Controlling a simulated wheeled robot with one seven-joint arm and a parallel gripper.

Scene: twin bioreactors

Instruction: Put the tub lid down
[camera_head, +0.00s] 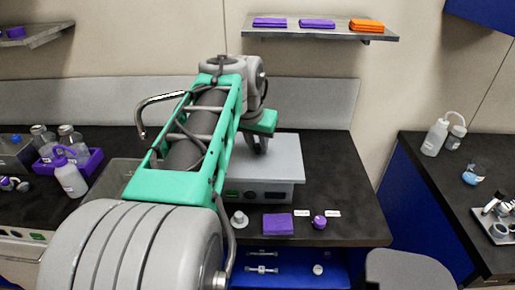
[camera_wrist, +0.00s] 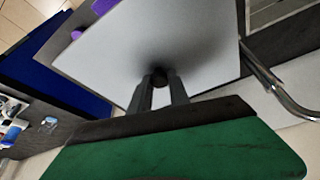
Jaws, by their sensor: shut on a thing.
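My gripper (camera_wrist: 160,80) is shut on the dark knob (camera_wrist: 159,72) of the tub lid, a flat pale grey plate (camera_wrist: 120,55) that fills much of the wrist view. In the head view the lid (camera_head: 285,150) lies level under my gripper (camera_head: 259,148), over a grey unit with a control front (camera_head: 262,191) on the dark bench. I cannot tell whether the lid touches the unit. My arm hides the lid's left part and much of the unit.
A white stoppered piece (camera_head: 239,219), a purple cloth (camera_head: 277,224) and a purple knob-like piece (camera_head: 319,222) lie along the bench front. A bent metal tap (camera_head: 158,99) stands left of my arm. A wash bottle (camera_head: 70,177) and a purple rack (camera_head: 92,165) stand left.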

